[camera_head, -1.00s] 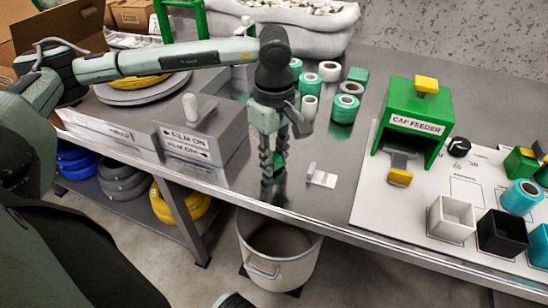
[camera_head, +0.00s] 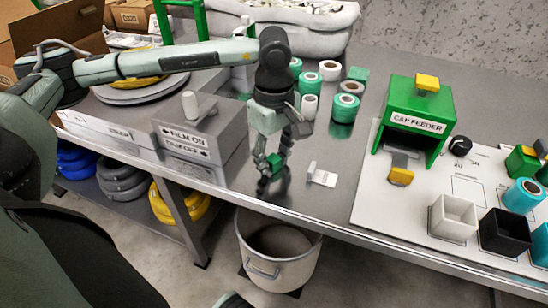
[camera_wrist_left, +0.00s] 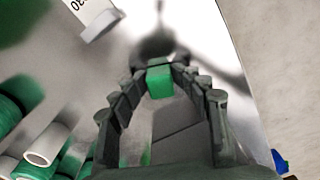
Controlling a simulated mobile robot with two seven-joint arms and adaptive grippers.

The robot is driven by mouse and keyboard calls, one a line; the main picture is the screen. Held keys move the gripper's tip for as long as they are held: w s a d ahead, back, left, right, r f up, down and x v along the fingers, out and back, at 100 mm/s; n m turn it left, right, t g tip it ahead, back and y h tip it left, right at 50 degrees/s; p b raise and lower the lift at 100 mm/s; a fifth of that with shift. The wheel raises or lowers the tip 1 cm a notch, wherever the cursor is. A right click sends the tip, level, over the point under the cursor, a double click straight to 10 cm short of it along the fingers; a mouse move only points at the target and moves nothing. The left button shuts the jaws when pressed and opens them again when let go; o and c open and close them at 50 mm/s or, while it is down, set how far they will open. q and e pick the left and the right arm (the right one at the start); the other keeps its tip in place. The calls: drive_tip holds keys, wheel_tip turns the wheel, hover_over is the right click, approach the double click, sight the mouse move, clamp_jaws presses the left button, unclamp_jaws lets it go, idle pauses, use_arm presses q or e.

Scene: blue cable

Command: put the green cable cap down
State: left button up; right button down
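The green cable cap (camera_head: 274,162) is a small green block between the fingertips of my left gripper (camera_head: 272,158). In the left wrist view the cap (camera_wrist_left: 159,82) sits between the two finger ends (camera_wrist_left: 159,74), which close in on its sides. The gripper points down, low over the bare metal table near its front edge, and dark reflections show below it. I cannot tell whether the cap touches the table. My right gripper is not in view.
A small white-grey plate with an upright tab (camera_head: 322,175) lies just right of the gripper. The FILM ON box (camera_head: 200,135) stands left. Green and white spools (camera_head: 345,107) stand behind. The green cap feeder (camera_head: 415,110) is on the right board. A bin (camera_head: 278,255) stands below the edge.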

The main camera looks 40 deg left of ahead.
sight(274, 159)
use_arm(q)
drive_tip(key=shift+r+p, duration=0.95)
wheel_tip(274, 159, up, 11)
drive_tip(key=shift+r+b, duration=0.2)
drive_tip(key=shift+b, duration=0.25)
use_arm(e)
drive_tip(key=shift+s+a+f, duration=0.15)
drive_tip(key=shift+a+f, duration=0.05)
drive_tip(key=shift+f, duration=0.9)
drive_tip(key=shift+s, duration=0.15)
